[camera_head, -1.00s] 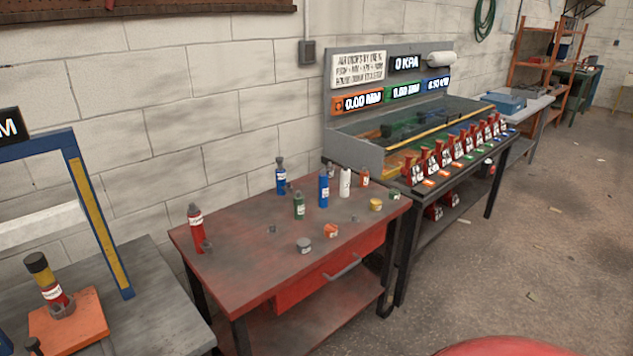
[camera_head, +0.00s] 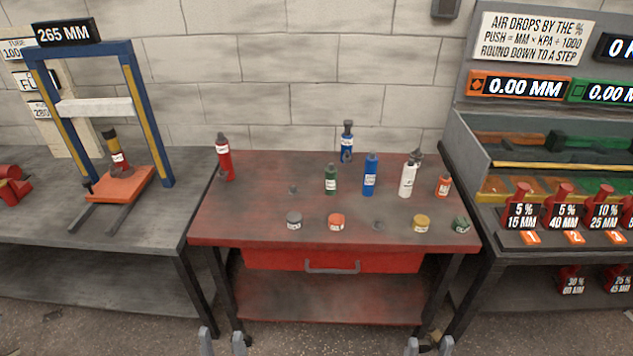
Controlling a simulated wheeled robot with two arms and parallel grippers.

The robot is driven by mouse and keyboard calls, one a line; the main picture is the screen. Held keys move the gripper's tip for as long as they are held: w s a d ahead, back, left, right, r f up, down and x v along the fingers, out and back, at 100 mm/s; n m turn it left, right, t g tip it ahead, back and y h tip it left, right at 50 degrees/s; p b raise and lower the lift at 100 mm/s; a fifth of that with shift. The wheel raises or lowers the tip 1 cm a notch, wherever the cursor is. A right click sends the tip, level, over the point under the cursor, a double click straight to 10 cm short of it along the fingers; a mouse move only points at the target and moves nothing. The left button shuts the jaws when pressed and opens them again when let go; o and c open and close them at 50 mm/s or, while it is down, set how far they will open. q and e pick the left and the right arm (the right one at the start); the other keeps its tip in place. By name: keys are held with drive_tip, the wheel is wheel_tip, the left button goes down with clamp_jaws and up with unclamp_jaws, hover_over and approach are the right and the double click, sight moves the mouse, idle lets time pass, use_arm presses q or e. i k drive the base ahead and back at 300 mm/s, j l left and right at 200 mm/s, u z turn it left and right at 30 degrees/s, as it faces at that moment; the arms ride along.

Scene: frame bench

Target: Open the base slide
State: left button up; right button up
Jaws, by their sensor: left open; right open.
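The blue press frame (camera_head: 165,160) stands on the grey bench at the left, with a white crossbeam. Under it, an orange plate (camera_head: 128,187) lies on dark rails (camera_head: 98,215) that stick out toward the front; it looks like the base slide. A bottle with a red lower part and yellow and black top (camera_head: 115,150) stands on the plate. My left gripper (camera_head: 222,342) shows only its fingertips at the bottom edge, open and empty, well away from the frame. My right gripper (camera_head: 429,345) is also at the bottom edge, open and empty.
The red cart (camera_head: 260,225) in the middle carries several bottles and small tins, with a drawer handle (camera_head: 332,268) on its front. A red clamp-like object (camera_head: 12,187) lies at the far left. The dosing bench (camera_head: 500,258) is at the right. Floor shows in front.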

sight(125, 188)
drive_tip(key=l, duration=0.4)
drive_tip(key=u, duration=1.35)
drive_tip(key=i+j, duration=0.3)
drive_tip(key=i, duration=0.25)
drive_tip(key=i+j+z, duration=0.1)
drive_tip(key=i+j, duration=0.15)
drive_tip(key=i, duration=0.3)
drive_tip(key=i+j, duration=0.35)
drive_tip(key=i, duration=0.75)
drive_tip(key=z, duration=0.05)
